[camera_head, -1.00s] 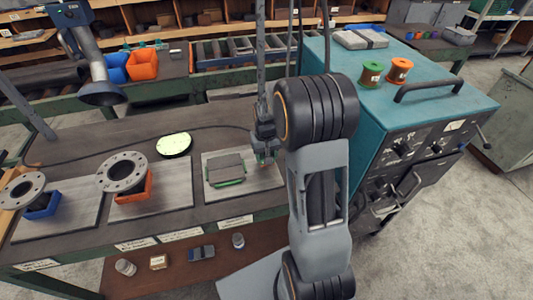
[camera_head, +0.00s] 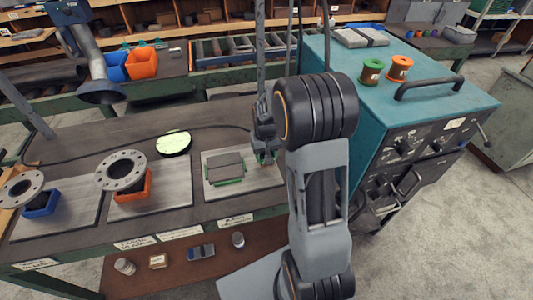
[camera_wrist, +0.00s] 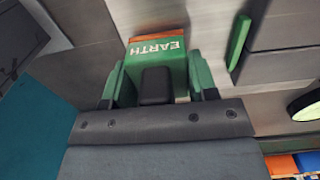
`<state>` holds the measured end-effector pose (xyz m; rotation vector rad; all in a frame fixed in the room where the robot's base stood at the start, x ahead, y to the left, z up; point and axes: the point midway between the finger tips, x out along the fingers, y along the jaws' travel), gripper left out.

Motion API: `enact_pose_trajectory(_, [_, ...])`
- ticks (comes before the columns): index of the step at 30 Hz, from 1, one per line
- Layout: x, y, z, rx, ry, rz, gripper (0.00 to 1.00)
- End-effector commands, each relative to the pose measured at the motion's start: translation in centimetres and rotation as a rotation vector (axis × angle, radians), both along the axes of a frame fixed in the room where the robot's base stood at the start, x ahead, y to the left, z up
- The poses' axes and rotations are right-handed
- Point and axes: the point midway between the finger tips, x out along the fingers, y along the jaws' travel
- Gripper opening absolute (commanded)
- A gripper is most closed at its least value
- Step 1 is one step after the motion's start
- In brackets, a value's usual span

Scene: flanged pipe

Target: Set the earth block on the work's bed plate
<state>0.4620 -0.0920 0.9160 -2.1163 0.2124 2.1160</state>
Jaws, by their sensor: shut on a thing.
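My gripper (camera_wrist: 158,85) is shut on the earth block (camera_wrist: 156,48), a green block with white EARTH lettering and copper-coloured edges. In the head view, my gripper (camera_head: 266,157) is low at the right part of a pale metal bed plate (camera_head: 244,184). A flat grey work (camera_head: 225,167) with green edging lies on that plate, left of the gripper and apart from it. The block is mostly hidden in the head view. I cannot tell whether its underside touches the plate. Two further plates carry flanged pipes, one in an orange holder (camera_head: 133,192) and one in a blue holder (camera_head: 41,207).
A teal machine (camera_head: 335,90) stands close to the right of the bench, with green and orange spools on top. A round, bright yellow-green disc (camera_head: 173,143) lies behind the plates. A cable crosses the bench. The plate's front strip is bare.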

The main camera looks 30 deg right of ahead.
Motion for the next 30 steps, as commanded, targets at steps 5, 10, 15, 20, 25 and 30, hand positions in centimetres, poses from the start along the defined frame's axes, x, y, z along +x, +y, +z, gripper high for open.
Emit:
enact_pose_trajectory(5, [0.05,-0.02,-0.22,0.0,-0.002,0.0,0.29])
enact_pose_trajectory(10, [0.05,-0.02,-0.46,0.0,-0.002,0.0,0.29])
enact_pose_trajectory(15, [0.05,-0.02,-0.56,0.0,-0.002,0.0,0.57])
enact_pose_trajectory(20, [0.03,-0.02,-0.59,0.0,-0.001,0.0,0.72])
enact_pose_trajectory(25, [0.01,-0.01,-0.62,0.0,0.0,0.0,0.83])
enact_pose_trajectory(30, [-0.05,0.0,-0.68,0.0,0.002,0.0,0.83])
